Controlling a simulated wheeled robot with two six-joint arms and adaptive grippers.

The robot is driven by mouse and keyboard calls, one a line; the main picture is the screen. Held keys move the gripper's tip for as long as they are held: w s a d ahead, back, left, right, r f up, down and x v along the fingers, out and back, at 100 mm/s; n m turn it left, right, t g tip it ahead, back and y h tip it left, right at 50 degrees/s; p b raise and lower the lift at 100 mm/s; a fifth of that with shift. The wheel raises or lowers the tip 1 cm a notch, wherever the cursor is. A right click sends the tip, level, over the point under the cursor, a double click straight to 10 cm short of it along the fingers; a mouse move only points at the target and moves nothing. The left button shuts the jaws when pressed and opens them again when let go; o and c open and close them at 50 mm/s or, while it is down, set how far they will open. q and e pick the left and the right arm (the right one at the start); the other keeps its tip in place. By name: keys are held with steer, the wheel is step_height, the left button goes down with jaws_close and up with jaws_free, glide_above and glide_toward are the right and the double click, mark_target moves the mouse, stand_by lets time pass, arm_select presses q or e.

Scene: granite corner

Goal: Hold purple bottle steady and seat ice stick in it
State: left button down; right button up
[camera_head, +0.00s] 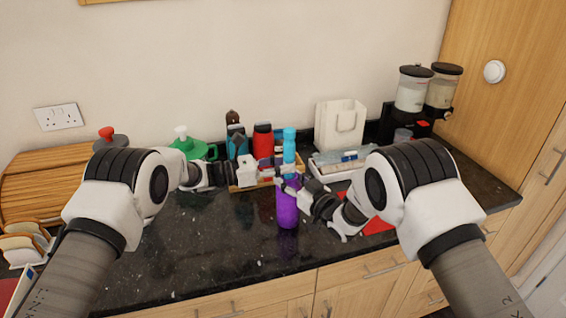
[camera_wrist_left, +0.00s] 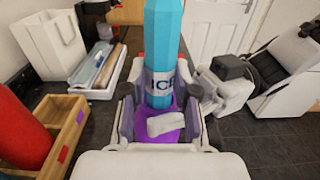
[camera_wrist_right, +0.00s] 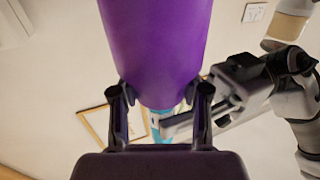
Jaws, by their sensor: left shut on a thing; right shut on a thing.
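The purple bottle (camera_head: 287,212) is upright over the dark counter, and I cannot tell if its base touches. It fills the upper middle of the right wrist view (camera_wrist_right: 155,45). My right gripper (camera_head: 296,190) is shut on it. The light-blue ice stick (camera_head: 289,143) is upright right above the bottle. It shows a pale label in the left wrist view (camera_wrist_left: 163,50). My left gripper (camera_head: 277,172) is shut on the stick. Purple shows just below it in the left wrist view. My fingers hide the bottle's mouth, so I cannot tell if the stick's end is inside.
A wooden crate (camera_head: 245,188) stands just behind the grippers, near a red container (camera_head: 263,141). A white tray (camera_head: 322,172) and a white holder (camera_head: 341,127) are behind right. Dispensers (camera_head: 412,90) stand at far right. The front left counter is clear.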

arm_select(q)
steer(key=shift+f, duration=1.25)
steer(key=c, duration=0.8)
jaws_free()
steer(key=shift+f, duration=0.1)
steer(key=shift+a, duration=0.1)
steer(key=v, duration=1.1)
steer(key=shift+s+a, duration=0.15)
steer(key=shift+a, duration=0.25)
arm_select(e)
steer(key=o, duration=1.3)
steer(key=shift+o, duration=0.2)
